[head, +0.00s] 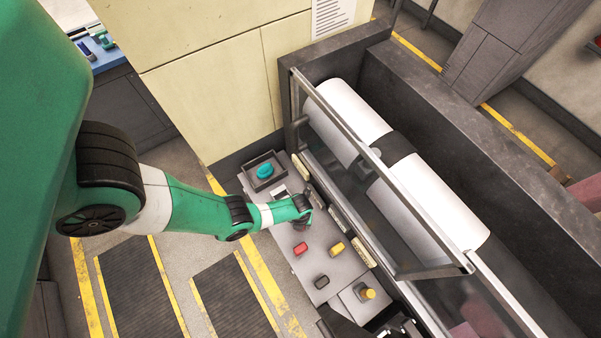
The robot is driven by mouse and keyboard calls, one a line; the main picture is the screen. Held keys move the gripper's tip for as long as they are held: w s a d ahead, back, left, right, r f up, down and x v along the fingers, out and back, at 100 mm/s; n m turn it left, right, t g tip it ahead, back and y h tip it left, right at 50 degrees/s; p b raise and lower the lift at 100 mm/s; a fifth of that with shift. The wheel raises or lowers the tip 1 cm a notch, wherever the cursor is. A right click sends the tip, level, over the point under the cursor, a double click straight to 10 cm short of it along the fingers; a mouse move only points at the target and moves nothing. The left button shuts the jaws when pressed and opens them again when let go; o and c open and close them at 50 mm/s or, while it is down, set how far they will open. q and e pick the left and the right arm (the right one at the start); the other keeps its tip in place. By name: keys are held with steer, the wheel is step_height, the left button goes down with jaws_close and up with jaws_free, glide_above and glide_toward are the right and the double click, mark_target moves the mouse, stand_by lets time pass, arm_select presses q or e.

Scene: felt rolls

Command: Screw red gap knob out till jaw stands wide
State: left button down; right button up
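A red knob (300,249) sits on the grey control panel (285,235), left of a yellow knob (337,247) and above a black knob (321,282). My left arm reaches in from the left. My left gripper (304,218) is over the panel's upper part, just above the red knob in the picture and apart from it. Its fingers are too small and dark to tell open from shut. I cannot make out the jaw. My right gripper is not recognisable in view.
White rolls (432,212) lie behind a clear guard with a metal frame (420,222). A dark tray (248,164) holds a teal object (264,170). Another yellow knob (367,293) stands on a box at the lower right. Dark parts at the bottom edge are cut off.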

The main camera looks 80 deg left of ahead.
arm_select(q)
steer(key=m, duration=0.7)
steer(key=shift+f, duration=0.1)
steer(key=shift+c, duration=2.2)
jaws_free()
steer(key=n, duration=0.6)
